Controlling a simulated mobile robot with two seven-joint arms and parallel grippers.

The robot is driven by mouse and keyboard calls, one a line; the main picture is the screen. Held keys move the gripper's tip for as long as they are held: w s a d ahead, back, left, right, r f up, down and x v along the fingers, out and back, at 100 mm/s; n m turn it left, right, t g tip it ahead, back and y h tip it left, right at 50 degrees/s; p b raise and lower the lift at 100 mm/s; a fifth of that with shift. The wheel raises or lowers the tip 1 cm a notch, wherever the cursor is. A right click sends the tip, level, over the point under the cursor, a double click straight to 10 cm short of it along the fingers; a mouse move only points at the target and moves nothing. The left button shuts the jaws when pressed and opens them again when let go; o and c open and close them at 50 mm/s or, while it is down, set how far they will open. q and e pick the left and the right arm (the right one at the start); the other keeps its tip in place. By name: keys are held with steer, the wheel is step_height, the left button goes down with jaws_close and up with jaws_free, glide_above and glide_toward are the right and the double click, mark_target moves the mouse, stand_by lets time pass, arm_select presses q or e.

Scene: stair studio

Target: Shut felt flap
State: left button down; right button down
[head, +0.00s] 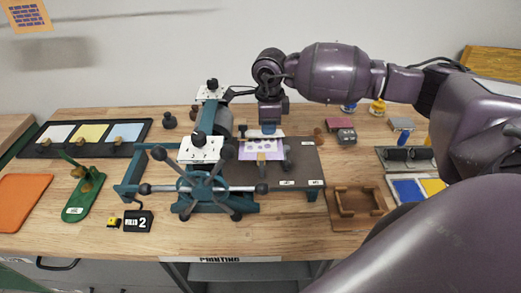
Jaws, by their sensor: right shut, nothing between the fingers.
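A teal tabletop press (205,148) with a spoked handwheel stands on the wooden bench. Its dark flat bed (300,168) extends to the right. A pale sheet with purple marks (262,150) lies on the bed, right of the press's roller. A grey curved piece (221,120) rises at the roller; I cannot tell whether it is the felt flap or the roller itself. My right gripper (268,130) points down over the back edge of the sheet, shut and empty. I cannot tell whether its tips touch anything. My left gripper is not in view.
A tray with coloured pads (88,151), a green stand (82,200) and a black counter block (138,221) are on the left. A wooden frame (357,205), ink pads (408,188) and small blocks are on the right. My right arm covers the right side.

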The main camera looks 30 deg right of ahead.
mark_target(268, 149)
steer(key=shift+s+a+f+b, duration=0.2)
steer(key=shift+s+f+b, duration=0.15)
steer(key=shift+f, duration=0.25)
steer(key=shift+s+a+f+b, duration=0.15)
steer(key=shift+s+f+b, duration=0.15)
steer(key=shift+f, duration=0.35)
steer(key=shift+s+a+f+b, duration=0.1)
steer(key=shift+s+f+b, duration=0.05)
steer(key=shift+f+b, duration=0.65)
steer(key=shift+f, duration=0.1)
steer(key=shift+r+p, duration=0.8)
steer(key=shift+r, duration=0.45)
steer(key=shift+r+p, duration=1)
steer(key=shift+r, duration=1.3)
steer(key=shift+f, duration=0.1)
